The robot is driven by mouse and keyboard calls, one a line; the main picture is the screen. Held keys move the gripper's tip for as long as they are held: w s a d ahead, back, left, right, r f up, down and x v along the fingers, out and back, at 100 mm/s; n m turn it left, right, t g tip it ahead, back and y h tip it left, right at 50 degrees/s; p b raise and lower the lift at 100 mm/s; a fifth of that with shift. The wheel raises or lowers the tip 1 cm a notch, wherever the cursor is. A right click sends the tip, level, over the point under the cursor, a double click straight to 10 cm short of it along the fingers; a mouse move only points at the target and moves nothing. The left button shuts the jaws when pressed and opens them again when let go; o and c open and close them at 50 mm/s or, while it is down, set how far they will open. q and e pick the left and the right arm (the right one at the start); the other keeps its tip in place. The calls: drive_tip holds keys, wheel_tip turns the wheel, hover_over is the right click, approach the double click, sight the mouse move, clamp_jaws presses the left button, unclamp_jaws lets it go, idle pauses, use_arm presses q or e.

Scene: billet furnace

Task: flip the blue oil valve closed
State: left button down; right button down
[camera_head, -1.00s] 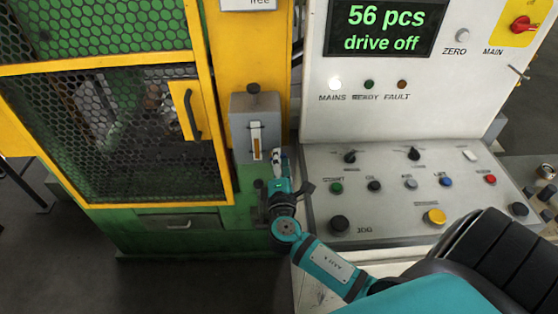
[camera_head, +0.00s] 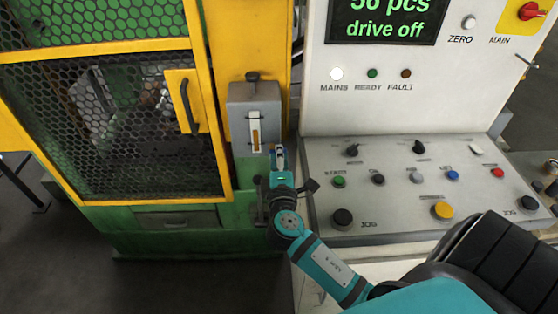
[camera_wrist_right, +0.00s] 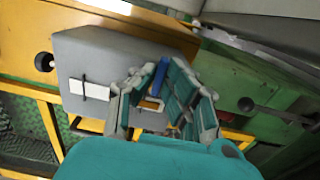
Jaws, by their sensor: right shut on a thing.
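The blue oil valve lever (camera_wrist_right: 161,78) shows in the right wrist view as a narrow blue bar beside the grey oil box (camera_wrist_right: 110,55). My right gripper (camera_wrist_right: 168,92) has its fingers on either side of the lever and is shut on it. In the head view the right gripper (camera_head: 279,153) is at the lower right side of the grey oil box (camera_head: 238,118). There the lever is hidden by the gripper. My left gripper is not in view.
The control console (camera_head: 395,215) with its knobs and buttons lies just right of my right arm. A yellow-framed mesh door (camera_head: 110,125) with a black handle (camera_head: 188,108) is on the left.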

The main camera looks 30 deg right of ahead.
drive_tip(key=c, duration=1.4)
unclamp_jaws()
drive_tip(key=shift+s+a, duration=0.1)
drive_tip(key=v, duration=1.2)
drive_tip(key=shift+f, duration=0.1)
